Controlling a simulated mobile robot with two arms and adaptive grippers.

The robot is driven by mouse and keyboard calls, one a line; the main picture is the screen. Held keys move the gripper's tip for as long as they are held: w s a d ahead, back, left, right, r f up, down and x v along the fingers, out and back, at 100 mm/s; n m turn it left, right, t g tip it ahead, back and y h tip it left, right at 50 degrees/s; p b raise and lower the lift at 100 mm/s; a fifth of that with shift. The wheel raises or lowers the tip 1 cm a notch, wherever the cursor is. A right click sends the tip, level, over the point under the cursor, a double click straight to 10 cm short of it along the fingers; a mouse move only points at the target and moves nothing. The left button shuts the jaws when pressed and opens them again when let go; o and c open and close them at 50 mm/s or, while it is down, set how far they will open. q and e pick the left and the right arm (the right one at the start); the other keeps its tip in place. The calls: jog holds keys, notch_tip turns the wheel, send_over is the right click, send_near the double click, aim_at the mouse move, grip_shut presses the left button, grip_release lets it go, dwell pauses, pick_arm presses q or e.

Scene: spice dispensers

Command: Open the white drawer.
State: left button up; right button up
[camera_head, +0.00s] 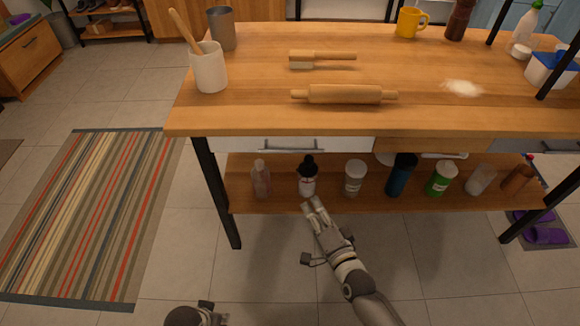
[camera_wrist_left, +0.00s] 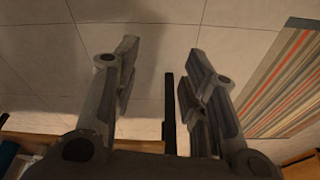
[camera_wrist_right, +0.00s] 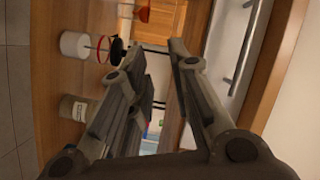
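The white drawer (camera_head: 345,145) sits under the front edge of the table top, left of centre, and appears closed. Its grey bar handle (camera_head: 290,148) runs along the front; the right wrist view shows the handle (camera_wrist_right: 243,52) beyond my right finger. My right gripper (camera_head: 313,203) is below and in front of the drawer, near the lower shelf's front edge, apart from the handle. Its fingers (camera_wrist_right: 152,60) are open and empty. My left arm's end barely shows at the bottom edge of the head view. My left gripper (camera_wrist_left: 163,55) is open and empty over the floor.
The lower shelf (camera_head: 240,200) holds several bottles and jars, including a black-capped bottle (camera_head: 308,178) just beyond my right gripper. A table leg (camera_head: 218,195) stands left. A wooden drawer (camera_head: 430,146) adjoins the white one. A rolling pin (camera_head: 345,94) lies above on the top.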

aim_at(290, 150)
notch_tip(290, 150, up, 10)
jog(key=w+a+m+t+y+b, duration=0.1)
jog(key=a+m+t+y+b, duration=0.1)
jog(key=a+m+t+b, duration=0.1)
jog(key=x, duration=1)
jog(key=shift+w+d+f+b, duration=0.25)
jog(key=shift+w+f+b, duration=0.05)
pick_arm(q)
jog(key=w+v, duration=0.1)
jog(key=v, duration=0.6)
jog(key=shift+w+r+t, duration=0.3)
jog(key=shift+w+r, duration=0.2)
jog(key=shift+r, duration=0.05)
jog(key=shift+a, duration=0.1)
pick_arm(e)
grip_shut()
